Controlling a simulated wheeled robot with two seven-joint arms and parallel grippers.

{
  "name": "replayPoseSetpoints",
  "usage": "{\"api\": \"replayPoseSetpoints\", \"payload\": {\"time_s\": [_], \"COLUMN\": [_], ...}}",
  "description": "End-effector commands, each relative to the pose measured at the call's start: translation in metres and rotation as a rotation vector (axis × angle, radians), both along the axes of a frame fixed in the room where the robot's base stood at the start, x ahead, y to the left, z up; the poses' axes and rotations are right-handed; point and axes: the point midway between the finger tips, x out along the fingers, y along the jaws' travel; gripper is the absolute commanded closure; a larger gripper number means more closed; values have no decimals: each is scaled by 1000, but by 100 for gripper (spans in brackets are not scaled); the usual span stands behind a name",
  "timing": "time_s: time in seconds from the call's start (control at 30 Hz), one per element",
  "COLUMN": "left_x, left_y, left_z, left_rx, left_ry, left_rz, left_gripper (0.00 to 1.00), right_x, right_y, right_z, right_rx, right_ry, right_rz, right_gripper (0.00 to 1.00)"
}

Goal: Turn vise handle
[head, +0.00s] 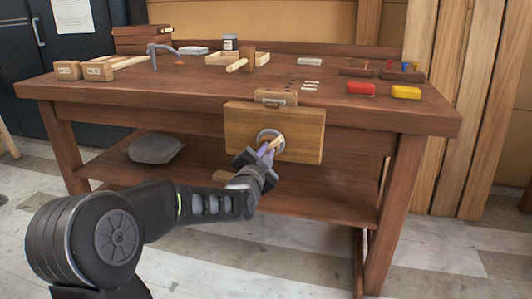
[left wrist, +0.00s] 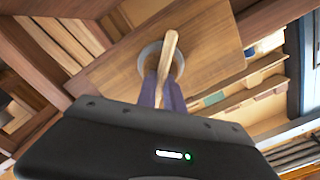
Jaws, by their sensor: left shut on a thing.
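The vise has a wooden front jaw (head: 301,130) on the front edge of the workbench, with a round metal hub (head: 268,135) at its middle. The wooden vise handle (head: 271,146) passes across the hub, tilted from upright. My left gripper (head: 266,152) is at the hub, shut on the handle. In the left wrist view, the handle (left wrist: 169,55) runs between the two purple fingers (left wrist: 162,90) in front of the hub ring (left wrist: 146,58), and its lower part is hidden by the gripper body. My right gripper does not show.
A grey bundle (head: 155,148) lies on the lower shelf (head: 318,199). The floor in front is clear.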

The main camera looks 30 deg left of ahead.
Motion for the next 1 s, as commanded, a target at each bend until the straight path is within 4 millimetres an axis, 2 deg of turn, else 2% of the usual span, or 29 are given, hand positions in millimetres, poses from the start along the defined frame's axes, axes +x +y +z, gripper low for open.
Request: {"api": "replayPoseSetpoints", "payload": {"time_s": [0.47,1.0], "left_x": [0,1], "left_y": [-1,-3], "left_z": [-1,-4], "left_rx": [84,472], "left_ry": [31,170], "left_rz": [-1,-3], "left_gripper": [100,100], "right_x": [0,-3], "right_y": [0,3], "right_z": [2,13], "right_rx": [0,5], "right_ry": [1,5], "right_rz": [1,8], "right_gripper": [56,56]}}
